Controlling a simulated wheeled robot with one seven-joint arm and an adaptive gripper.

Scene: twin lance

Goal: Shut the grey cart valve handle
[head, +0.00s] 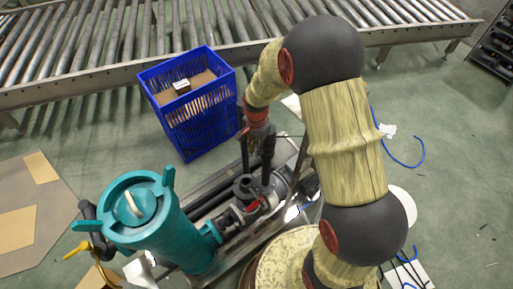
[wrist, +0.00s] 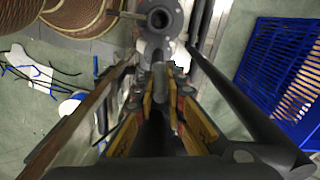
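The grey cart valve (head: 243,188) sits on piping on the cart, with a small red part (head: 254,206) beside it. My gripper (head: 257,168) points down at this valve, its two dark fingers apart in the head view. In the wrist view, my gripper (wrist: 163,84) has its orange-edged fingertips on either side of a grey upright bar (wrist: 160,74), which appears to be the handle. I cannot tell whether the fingers touch it. A grey round flange (wrist: 159,19) lies just beyond. The fingers and arm hide part of the handle.
A teal canister (head: 155,225) stands at the cart's left end, near a yellow lever (head: 78,249). A blue crate (head: 200,125) stands behind the cart, before the roller conveyor (head: 110,40). A dark pipe (wrist: 240,105) runs close along my gripper's right side in the wrist view.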

